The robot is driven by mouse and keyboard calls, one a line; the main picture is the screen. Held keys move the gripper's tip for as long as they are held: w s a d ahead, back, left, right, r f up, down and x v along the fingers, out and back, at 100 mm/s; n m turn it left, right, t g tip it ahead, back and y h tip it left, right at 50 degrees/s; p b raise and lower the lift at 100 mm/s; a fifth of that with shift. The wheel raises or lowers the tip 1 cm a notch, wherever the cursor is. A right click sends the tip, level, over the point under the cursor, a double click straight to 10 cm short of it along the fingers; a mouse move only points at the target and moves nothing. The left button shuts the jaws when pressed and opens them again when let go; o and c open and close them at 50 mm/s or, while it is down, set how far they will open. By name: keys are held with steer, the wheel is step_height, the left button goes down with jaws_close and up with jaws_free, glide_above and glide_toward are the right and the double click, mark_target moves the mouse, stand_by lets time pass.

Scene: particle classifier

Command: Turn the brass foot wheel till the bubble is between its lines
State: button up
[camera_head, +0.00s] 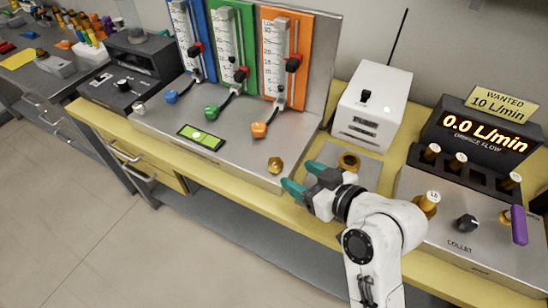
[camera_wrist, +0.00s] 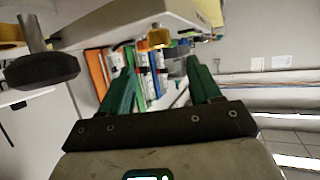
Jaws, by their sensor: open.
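The brass foot wheel (camera_head: 275,165) sits at the front right corner of the grey metal stand (camera_head: 150,122). In the wrist view the brass wheel (camera_wrist: 158,37) appears beyond and between my fingertips. My gripper (camera_head: 303,180) has teal fingers, spread apart and empty, just right of and in front of the wheel, not around it. The wrist view also shows my open gripper (camera_wrist: 160,56). The green bubble level (camera_head: 201,137) lies on the stand's base. A pale spot shows in it, but its place against the lines is too small to tell.
Three flow panels, blue, green and orange (camera_head: 287,55), stand behind the level. A brass ring (camera_head: 349,162) lies on a grey plate beside my gripper. A white box (camera_head: 372,105) and a display unit (camera_head: 482,136) reading 0.0 L/min stand to the right. The floor in front is clear.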

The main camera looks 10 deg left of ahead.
mark_target(277, 163)
steer(key=x, duration=1)
steer(key=shift+f, duration=0.15)
steer(key=c, duration=1)
steer(key=shift+o, duration=0.2)
steer(key=shift+m+h+p, duration=0.4)
steer(key=shift+p, duration=0.1)
